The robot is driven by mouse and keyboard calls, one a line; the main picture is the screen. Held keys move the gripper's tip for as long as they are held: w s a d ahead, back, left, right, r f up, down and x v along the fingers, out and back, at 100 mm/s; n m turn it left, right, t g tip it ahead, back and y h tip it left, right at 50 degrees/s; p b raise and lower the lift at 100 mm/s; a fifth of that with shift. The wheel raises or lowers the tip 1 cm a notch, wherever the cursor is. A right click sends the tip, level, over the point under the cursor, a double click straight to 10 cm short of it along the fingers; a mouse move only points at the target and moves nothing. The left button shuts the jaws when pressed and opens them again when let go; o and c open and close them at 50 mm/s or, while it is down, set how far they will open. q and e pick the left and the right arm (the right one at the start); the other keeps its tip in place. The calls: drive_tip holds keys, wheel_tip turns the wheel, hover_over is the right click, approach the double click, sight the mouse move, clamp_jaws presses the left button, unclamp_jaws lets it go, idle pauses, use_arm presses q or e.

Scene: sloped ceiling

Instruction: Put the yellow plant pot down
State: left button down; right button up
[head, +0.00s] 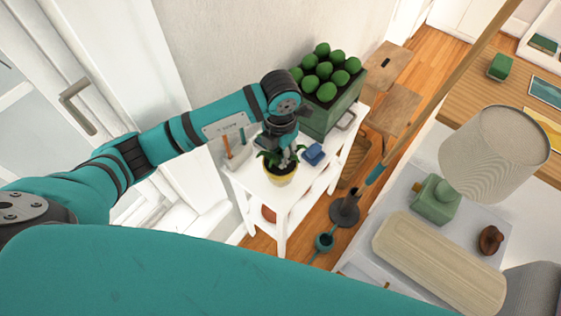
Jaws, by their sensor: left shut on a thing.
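The yellow plant pot (282,178) with a green leafy plant is at the front part of a white table (246,183). My left gripper (285,160) comes down over it from above and is shut on it; the leaves and the gripper hide part of the grip. The pot looks upright. I cannot tell whether its base touches the table top. My right gripper is not in view.
On the same table stand a green planter box (336,117) with several round green plants, a small blue object (313,154) and upright tools (227,147). A lamp (495,150) stands at right.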

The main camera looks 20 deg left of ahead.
use_arm(q)
drive_tip(key=shift+w+f+b, duration=0.1)
drive_tip(key=shift+f+b, duration=1.1)
drive_tip(key=shift+f, duration=0.55)
drive_tip(key=c, duration=1.6)
unclamp_jaws()
drive_tip(key=shift+f, duration=0.15)
drive_tip(key=o, duration=0.4)
drive_tip(key=shift+o, duration=0.2)
